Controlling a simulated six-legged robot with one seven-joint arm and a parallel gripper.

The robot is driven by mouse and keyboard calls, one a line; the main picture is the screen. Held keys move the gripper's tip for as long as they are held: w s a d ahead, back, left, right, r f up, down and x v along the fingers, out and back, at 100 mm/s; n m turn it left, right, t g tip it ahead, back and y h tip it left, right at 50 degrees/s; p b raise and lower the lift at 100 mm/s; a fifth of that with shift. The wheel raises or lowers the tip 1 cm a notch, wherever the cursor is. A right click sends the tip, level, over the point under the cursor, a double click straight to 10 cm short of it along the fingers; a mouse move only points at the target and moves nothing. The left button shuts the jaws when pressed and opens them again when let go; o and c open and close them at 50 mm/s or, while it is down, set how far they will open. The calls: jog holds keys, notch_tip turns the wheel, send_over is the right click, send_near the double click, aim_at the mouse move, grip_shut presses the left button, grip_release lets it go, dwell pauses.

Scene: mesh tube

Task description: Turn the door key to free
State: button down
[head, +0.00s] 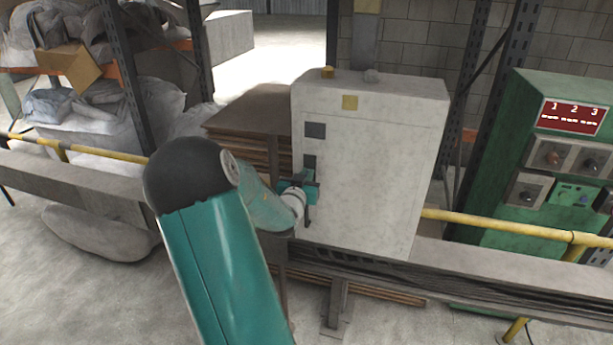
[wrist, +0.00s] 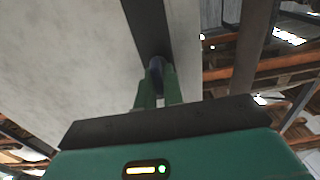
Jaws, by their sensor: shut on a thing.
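A pale grey cabinet (head: 375,165) stands in the middle of the head view; its face also fills the upper left of the wrist view (wrist: 65,60). My gripper (head: 306,185) is at the cabinet's left edge, at a dark plate or slot there. In the wrist view, my two green fingers (wrist: 157,85) are shut on a small dark blue-grey piece, seemingly the door key (wrist: 156,64), in front of a dark strip (wrist: 148,28). In the head view my gripper hides the key. I cannot tell the key's turn angle, and the door looks closed.
A yellow rail (head: 500,226) and a long grey beam (head: 490,270) run by the cabinet. Stacked brown boards (head: 250,125) stand behind its left side. A green control panel (head: 555,180) is at the right, and shelves with grey bags (head: 100,105) at the left.

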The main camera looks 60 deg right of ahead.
jog(key=m, duration=0.4)
jog(key=shift+s, duration=0.2)
jog(key=shift+s+f+m, duration=0.1)
jog(key=shift+f+m, duration=0.05)
jog(key=shift+m, duration=2.2)
jog(key=shift+s+f+m, duration=0.1)
jog(key=shift+f+m, duration=0.05)
jog(key=shift+m, duration=2.15)
jog(key=shift+f+m, duration=0.15)
jog(key=shift+m, duration=2.2)
jog(key=c, duration=1.5)
grip_release()
